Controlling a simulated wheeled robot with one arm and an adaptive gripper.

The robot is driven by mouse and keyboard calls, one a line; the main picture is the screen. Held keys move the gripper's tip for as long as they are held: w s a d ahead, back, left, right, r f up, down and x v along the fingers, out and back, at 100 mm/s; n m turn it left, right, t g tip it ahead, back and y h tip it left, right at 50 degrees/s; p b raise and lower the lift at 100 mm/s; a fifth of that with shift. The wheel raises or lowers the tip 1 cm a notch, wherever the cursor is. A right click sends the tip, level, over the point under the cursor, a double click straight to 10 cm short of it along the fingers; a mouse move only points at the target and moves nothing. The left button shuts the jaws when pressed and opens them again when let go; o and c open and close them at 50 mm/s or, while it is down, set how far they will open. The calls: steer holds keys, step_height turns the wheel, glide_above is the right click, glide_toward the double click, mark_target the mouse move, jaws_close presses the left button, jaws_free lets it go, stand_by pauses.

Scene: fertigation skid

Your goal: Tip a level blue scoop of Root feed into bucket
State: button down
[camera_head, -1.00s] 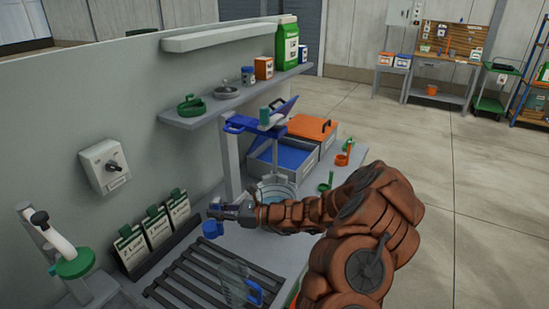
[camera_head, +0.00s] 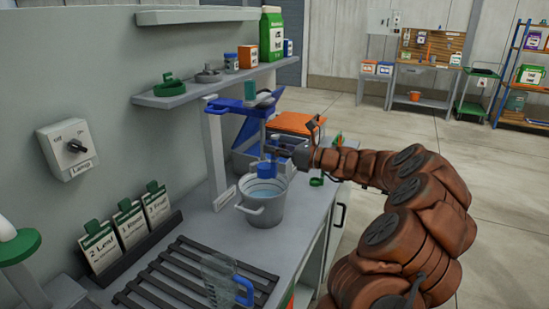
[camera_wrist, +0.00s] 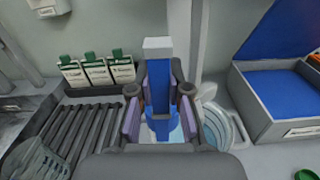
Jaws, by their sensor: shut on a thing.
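My gripper (camera_head: 282,150) is shut on the blue scoop (camera_head: 267,172). In the head view the scoop's cup hangs over the metal bucket (camera_head: 262,214), near its back rim. The bucket stands on the bench and holds pale blue liquid. In the wrist view the scoop's blue handle (camera_wrist: 158,88) is upright between the finger pads, and the bucket (camera_wrist: 236,139) shows behind and right of the fingers. The scoop's contents are hidden. A bin with blue inside and a raised blue lid (camera_wrist: 282,93) stands right of the bucket; I cannot read its label.
A slatted rack (camera_head: 190,277) with a clear blue-handled jug (camera_head: 222,285) lies in front of the bucket. Cards (camera_head: 130,226) stand at the left. A grey post (camera_head: 214,160) with a blue bracket rises behind the bucket. A shelf (camera_head: 195,94) hangs above.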

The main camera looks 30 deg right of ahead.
steer(key=shift+d, duration=0.25)
steer(key=shift+w+d+f+m+p, duration=0.15)
steer(key=shift+d+f+m+p, duration=0.1)
steer(key=shift+f+m+p, duration=0.35)
steer(key=shift+w+d+f+m+p, duration=0.2)
steer(key=shift+f+m+p, duration=0.25)
steer(key=shift+f, duration=0.25)
steer(key=shift+d+r+m+p, duration=0.25)
steer(key=shift+m+p, duration=0.2)
steer(key=shift+p, duration=0.75)
steer(key=shift+p, duration=0.35)
steer(key=m+p, duration=0.1)
steer(key=p, duration=0.3)
steer(key=w+d+m+p, duration=0.1)
steer(key=m+p, duration=0.1)
steer(key=p, duration=0.2)
steer(key=shift+d+f+p, duration=0.1)
steer(key=shift+d+p, duration=0.2)
steer(key=shift+p, duration=0.05)
